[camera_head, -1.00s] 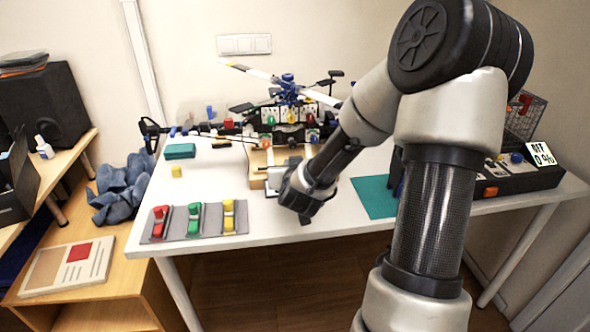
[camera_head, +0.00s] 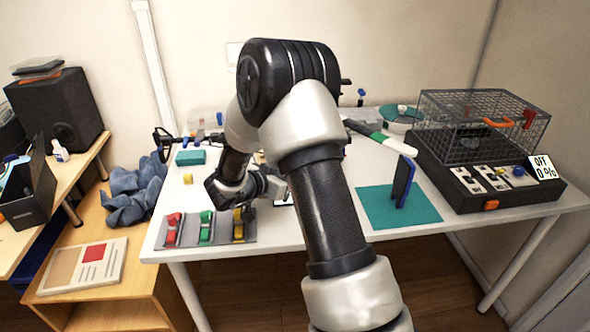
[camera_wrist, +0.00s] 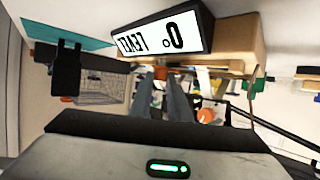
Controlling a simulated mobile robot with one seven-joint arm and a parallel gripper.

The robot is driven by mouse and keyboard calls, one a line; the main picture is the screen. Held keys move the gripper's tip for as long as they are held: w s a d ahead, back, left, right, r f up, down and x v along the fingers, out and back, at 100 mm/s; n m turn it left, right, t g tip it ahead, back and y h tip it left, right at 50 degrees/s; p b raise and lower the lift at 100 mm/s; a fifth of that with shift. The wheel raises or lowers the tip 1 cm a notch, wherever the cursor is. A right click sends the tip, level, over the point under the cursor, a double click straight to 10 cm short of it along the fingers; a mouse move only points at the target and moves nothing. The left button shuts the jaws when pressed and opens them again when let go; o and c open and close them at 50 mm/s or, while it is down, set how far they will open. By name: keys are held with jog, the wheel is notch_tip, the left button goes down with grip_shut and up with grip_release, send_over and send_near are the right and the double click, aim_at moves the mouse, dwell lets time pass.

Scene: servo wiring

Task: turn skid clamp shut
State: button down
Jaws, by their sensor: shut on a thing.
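My gripper (camera_head: 272,186) is low over the table, behind my forearm and to the right of the colored clips. In the wrist view its two grey fingers (camera_wrist: 160,78) are close together, shut on a small part beside the wooden stand (camera_wrist: 236,40). I take this part to be the skid clamp; its shape and angle are hidden between the fingertips. A display reading LEVEL 0° (camera_wrist: 160,38) is just beyond the fingers. An orange round part (camera_wrist: 207,115) is right of the fingers. The helicopter's tail (camera_head: 165,142) shows left of my arm; its body is mostly hidden.
Red, green and yellow clips sit on a grey strip (camera_head: 188,240) at the front left. A teal mat (camera_head: 425,212) with an upright blue-black piece (camera_head: 403,182) lies to the right. A wire cage (camera_head: 480,125) stands on a black box reading OFF 0 %.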

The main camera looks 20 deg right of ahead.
jog(key=shift+m+g, duration=0.3)
jog(key=shift+g, duration=0.1)
jog(key=c, duration=1.7)
grip_release()
jog(key=shift+f, duration=0.1)
jog(key=shift+o, duration=0.2)
jog(key=shift+w, duration=0.1)
jog(key=p+v, duration=0.3)
jog(key=v, duration=1.4)
jog(key=shift+a+p, duration=0.15)
jog(key=shift+p, duration=0.15)
